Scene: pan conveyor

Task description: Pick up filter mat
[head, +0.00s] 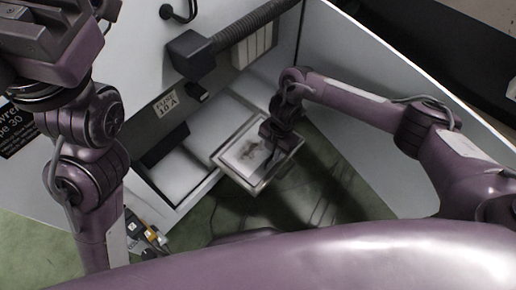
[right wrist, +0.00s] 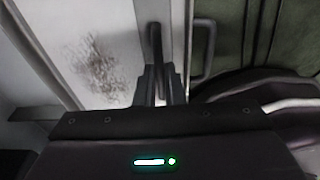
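The filter mat (head: 243,151) is a pale sheet with a grey smudge, lying in a light-framed drawer (head: 231,171) that sticks out of the white housing. In the right wrist view the mat (right wrist: 98,66) fills the upper left, with its dark speckled patch. My right gripper (head: 275,134) is at the drawer's right side. In the wrist view its fingers (right wrist: 164,82) are close together around a dark bar handle (right wrist: 155,45) on the frame, beside the mat, not on it. My left arm is raised at the far left; its fingertips cannot be made out.
A black ribbed hose (head: 250,25) with a square nozzle (head: 192,54) hangs above the housing. A white wall (head: 365,75) stands on the right. Green floor (head: 330,190) lies below the drawer. Small coloured items (head: 150,236) lie near my left arm.

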